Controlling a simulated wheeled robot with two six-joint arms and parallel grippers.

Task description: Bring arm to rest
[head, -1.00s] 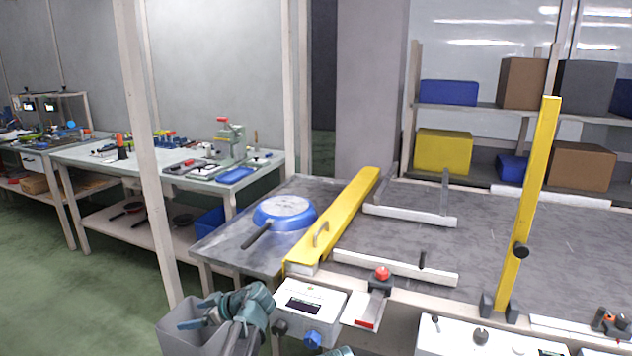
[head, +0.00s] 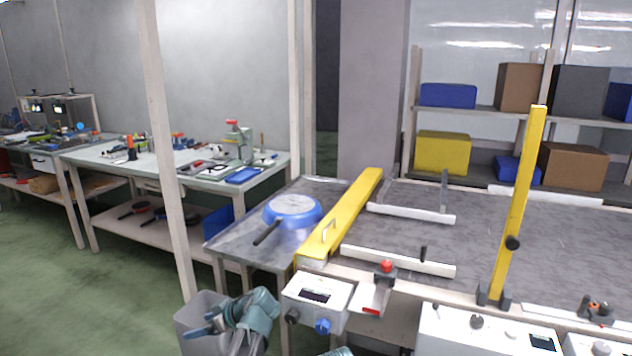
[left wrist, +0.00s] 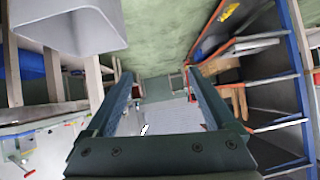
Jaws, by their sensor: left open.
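My left gripper (head: 222,325) is low at the bottom of the head view, in front of a grey bin. In the left wrist view its two fingers (left wrist: 160,95) stand apart with nothing held between them. A blue pan (head: 293,210) with a dark handle lies upside down on the metal table, beyond the gripper and apart from it.
The grey bin (head: 195,308) stands by my left gripper and also shows in the left wrist view (left wrist: 70,24). A control box (head: 316,302) is just right of the gripper. A yellow bar (head: 345,215) lies along the table; a yellow post (head: 517,205) stands farther right.

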